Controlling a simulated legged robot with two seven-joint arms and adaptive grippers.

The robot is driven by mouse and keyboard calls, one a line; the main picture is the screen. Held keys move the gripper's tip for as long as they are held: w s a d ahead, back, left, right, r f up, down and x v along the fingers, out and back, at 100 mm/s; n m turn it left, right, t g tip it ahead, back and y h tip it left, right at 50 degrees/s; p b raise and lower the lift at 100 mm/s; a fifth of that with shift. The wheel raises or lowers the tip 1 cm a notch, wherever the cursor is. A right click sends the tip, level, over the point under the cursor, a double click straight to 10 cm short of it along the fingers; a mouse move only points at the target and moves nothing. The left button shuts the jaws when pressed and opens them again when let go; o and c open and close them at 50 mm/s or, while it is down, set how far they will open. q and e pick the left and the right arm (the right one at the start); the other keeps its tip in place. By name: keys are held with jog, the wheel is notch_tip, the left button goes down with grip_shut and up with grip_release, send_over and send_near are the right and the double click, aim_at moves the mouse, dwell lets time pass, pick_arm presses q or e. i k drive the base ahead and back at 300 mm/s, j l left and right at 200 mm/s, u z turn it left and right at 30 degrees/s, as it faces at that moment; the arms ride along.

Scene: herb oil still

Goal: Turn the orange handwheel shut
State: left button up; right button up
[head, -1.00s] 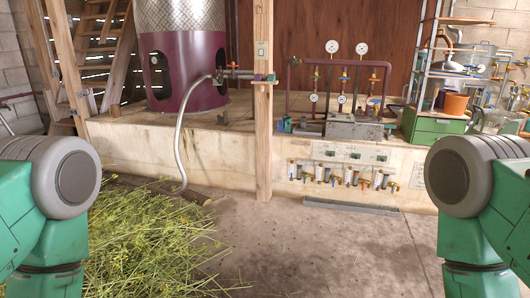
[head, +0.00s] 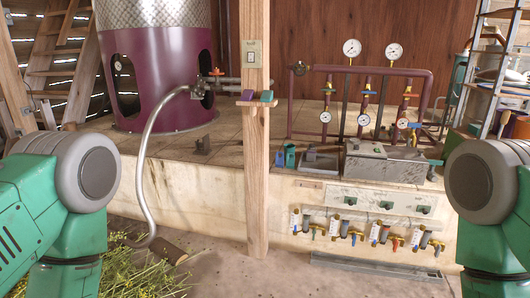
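Several small orange handles show in the head view, and I cannot tell which is the orange handwheel. One orange handle (head: 215,72) sits on the pipe beside the purple still. Another orange handle (head: 327,87) is on the left riser of the purple pipe frame, and one more (head: 410,95) is on its right riser. Whether any is open or shut is too small to tell. Both my grippers are out of view; only green and grey arm parts show at the left and right edges, well apart from the handles.
A wooden post (head: 256,170) stands in front of the pale ledge (head: 215,190), between the still (head: 165,80) and the pipe frame (head: 365,70). A grey hose (head: 150,145) hangs to the floor near cut herbs (head: 130,270). A shelf rack (head: 487,90) stands right.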

aim_at(216, 72)
jog(key=i+u, duration=0.15)
jog(key=i, duration=0.3)
jog(key=i+l+u, duration=0.15)
jog(key=i, duration=0.35)
jog(key=i+l+u, duration=0.1)
jog(key=i, duration=0.35)
jog(key=i+l+u, duration=0.15)
jog(key=i, duration=0.3)
jog(key=i+l, duration=0.15)
jog(key=i, duration=0.2)
jog(key=i+l+u, duration=0.1)
jog(key=i, duration=0.25)
